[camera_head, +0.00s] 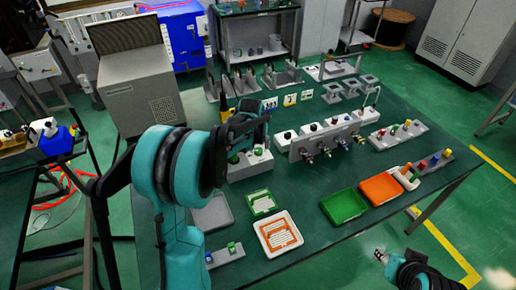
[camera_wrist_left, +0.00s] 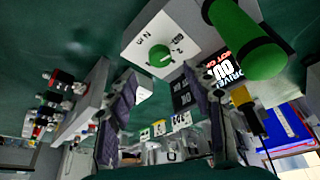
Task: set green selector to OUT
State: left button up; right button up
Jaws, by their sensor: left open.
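A green selector knob (camera_wrist_left: 160,56) sits on a white label plate (camera_wrist_left: 140,45) in the left wrist view. The plate's lettering is turned and hard to read, so the pointer's setting cannot be told. A large green cylinder (camera_wrist_left: 250,42) is close to the camera at upper right. In the head view, green knobs (camera_head: 233,157) show on a grey box (camera_head: 250,168). My left gripper (camera_head: 247,128) is just above and behind that box. Its open fingers (camera_wrist_left: 162,95) show in the wrist view, with the knob beyond them and nothing held. My right gripper (camera_head: 380,257) is at lower right, away from the box.
A valve block (camera_head: 325,138) with several knobs stands to the right of the box. Green (camera_head: 344,206) and orange (camera_head: 381,188) trays and a white tray (camera_head: 270,244) lie in front. A grey cabinet (camera_head: 138,90) stands behind at left.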

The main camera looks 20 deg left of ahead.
pick_arm(q)
jog(key=shift+v, duration=2.8)
jog(key=s+d+r+m+t, duration=0.1)
jog(key=s+d+r, duration=0.25)
jog(key=s, duration=0.25)
jog(key=s+d+r, duration=0.2)
jog(key=s+d, duration=0.2)
jog(key=s, duration=0.2)
jog(key=s+d+f+m+t, duration=0.1)
jog(key=s+d, duration=0.1)
jog(key=s, duration=0.5)
jog(key=s+d+f+h, duration=0.1)
jog(key=s+d+f, duration=0.1)
jog(key=s, duration=0.5)
jog(key=shift+d+m+t, duration=0.4)
jog(key=shift+d, duration=0.25)
jog(key=shift+f, duration=0.15)
